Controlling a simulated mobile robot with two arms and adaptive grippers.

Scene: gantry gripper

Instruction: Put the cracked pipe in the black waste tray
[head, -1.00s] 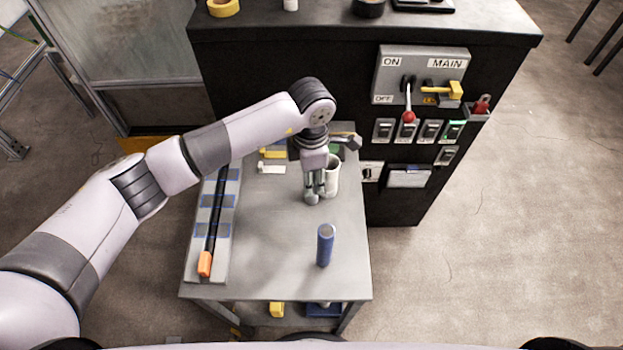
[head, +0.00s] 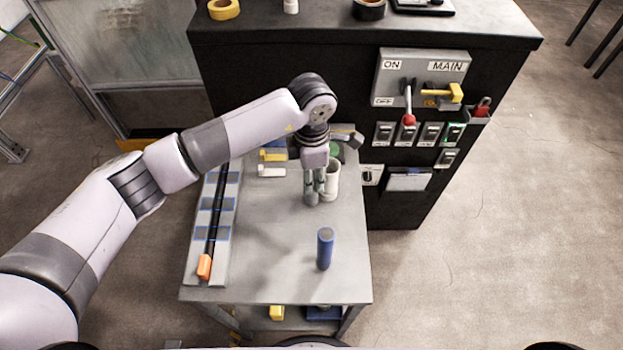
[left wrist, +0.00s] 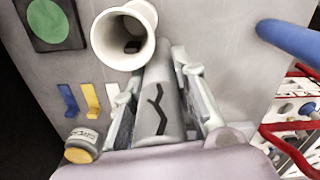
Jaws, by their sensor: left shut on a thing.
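The cracked pipe (left wrist: 160,108) is a grey tube with a black jagged crack, seen in the left wrist view between the two fingers of my left gripper (left wrist: 163,118). The gripper is shut on it. In the head view my left gripper (head: 316,188) points down over the back half of the grey table, and its fingers hide much of the pipe. I cannot tell whether the pipe's lower end touches the table. A white open-topped tube (head: 332,180) stands close beside it, also in the left wrist view (left wrist: 122,38). My right gripper is out of view.
A blue cylinder (head: 325,249) stands upright near the table's front right. A black rod with an orange end (head: 204,267) lies along the left side. Yellow and white pieces (head: 272,163) lie behind. A black cabinet with switches (head: 410,75) borders the right back. The table's front middle is clear.

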